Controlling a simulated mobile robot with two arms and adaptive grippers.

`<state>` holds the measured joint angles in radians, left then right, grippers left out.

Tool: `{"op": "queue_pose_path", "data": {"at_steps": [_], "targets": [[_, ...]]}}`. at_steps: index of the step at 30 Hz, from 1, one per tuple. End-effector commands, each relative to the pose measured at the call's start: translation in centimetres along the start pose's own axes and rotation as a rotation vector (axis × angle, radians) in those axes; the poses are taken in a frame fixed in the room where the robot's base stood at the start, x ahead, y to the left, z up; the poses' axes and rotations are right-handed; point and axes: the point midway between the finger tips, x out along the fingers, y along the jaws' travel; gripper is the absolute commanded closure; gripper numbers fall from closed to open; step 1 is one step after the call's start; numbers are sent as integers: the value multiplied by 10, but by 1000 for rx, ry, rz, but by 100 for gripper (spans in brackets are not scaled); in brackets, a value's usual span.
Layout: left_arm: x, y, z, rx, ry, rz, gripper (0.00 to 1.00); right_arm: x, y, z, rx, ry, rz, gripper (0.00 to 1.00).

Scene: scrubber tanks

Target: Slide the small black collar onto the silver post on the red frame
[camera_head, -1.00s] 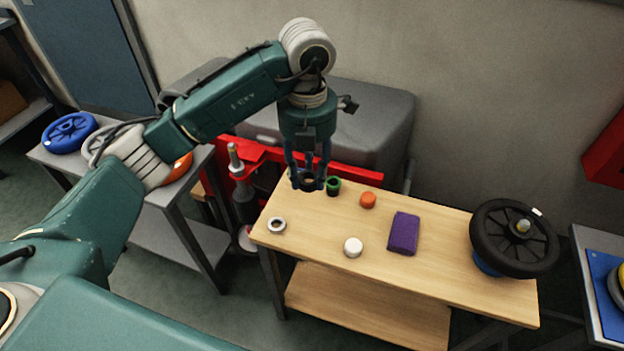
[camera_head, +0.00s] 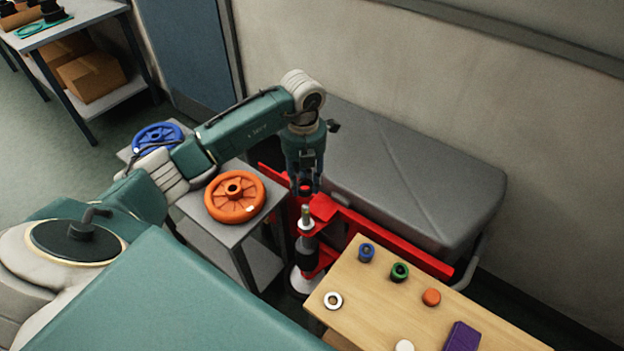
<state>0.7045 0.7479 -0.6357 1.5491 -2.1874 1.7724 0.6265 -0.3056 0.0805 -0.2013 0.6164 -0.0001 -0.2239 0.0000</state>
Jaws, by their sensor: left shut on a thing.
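The silver post (camera_head: 306,214) stands upright on the red frame (camera_head: 385,243), left of the wooden table. My left gripper (camera_head: 305,181) points down just above the post, shut on the small black collar (camera_head: 305,191). The collar is dark and small between the fingertips and partly hidden by them. It looks to be above the post's top, apart from it; I cannot tell how exactly it is centred. My right gripper is not in view.
The wooden table (camera_head: 370,313) holds a blue collar (camera_head: 367,252), a green collar (camera_head: 400,271), an orange piece (camera_head: 431,297), a white ring (camera_head: 333,300) and a purple block (camera_head: 462,337). An orange wheel (camera_head: 235,197) lies left of the post. A grey tank (camera_head: 415,175) stands behind.

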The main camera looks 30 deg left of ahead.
Motion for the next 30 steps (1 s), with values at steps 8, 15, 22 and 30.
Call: {"op": "queue_pose_path", "data": {"at_steps": [8, 15, 22, 30], "targets": [[28, -1, -1, 1, 1, -2, 98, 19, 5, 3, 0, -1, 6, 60], [50, -1, 0, 1, -1, 0, 98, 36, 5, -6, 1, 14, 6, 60], [54, -1, 0, 1, -1, -1, 98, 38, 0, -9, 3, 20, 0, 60], [54, -1, 0, 1, -1, -1, 98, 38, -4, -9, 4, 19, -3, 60]]}}
